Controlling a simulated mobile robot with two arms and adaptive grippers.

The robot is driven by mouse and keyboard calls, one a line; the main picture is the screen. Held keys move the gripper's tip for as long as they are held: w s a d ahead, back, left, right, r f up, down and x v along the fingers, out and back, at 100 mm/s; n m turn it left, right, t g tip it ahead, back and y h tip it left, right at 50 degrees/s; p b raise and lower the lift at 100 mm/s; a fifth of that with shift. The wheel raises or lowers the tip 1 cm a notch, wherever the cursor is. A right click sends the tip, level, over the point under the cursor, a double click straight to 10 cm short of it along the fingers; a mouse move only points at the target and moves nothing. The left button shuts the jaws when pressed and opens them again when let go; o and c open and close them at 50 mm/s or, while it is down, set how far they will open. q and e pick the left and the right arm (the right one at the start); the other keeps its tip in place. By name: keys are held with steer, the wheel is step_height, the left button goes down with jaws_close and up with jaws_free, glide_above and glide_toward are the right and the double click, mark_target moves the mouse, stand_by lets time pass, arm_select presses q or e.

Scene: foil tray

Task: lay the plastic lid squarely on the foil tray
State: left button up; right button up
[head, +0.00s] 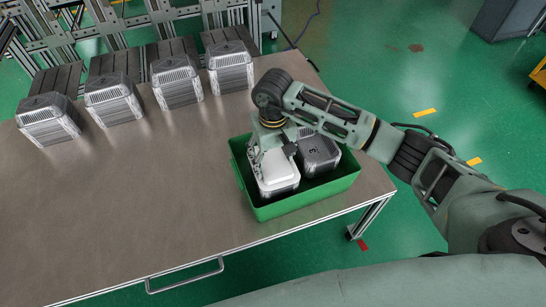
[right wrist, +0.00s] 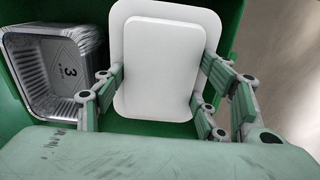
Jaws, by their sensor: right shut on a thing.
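A white rounded rectangular plastic lid (head: 280,167) is in the left half of the green bin on the table. My right gripper (head: 268,158) reaches down over it from the upper right and is shut on it. In the right wrist view, the lid (right wrist: 158,60) lies between the fingers of my right gripper (right wrist: 158,85), one on each long side. Ridged silvery sides show beneath the lid in the head view; whether the lid touches them I cannot tell. A stack of foil trays (head: 318,148) marked 3 stands beside it, also in the right wrist view (right wrist: 62,75). My left gripper is out of view.
The green bin (head: 310,200) sits near the table's right edge, its walls close around both stacks. Several ridged silvery stacks (head: 178,82) stand in a row at the back, against dark slatted chutes. The metal table (head: 120,210) is bare at front left.

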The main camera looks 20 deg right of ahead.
mark_target(273, 162)
steer(key=o, duration=0.8)
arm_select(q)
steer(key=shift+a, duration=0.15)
arm_select(e)
step_height(273, 162, up, 12)
steer(key=shift+r, duration=0.1)
stand_by(0.6)
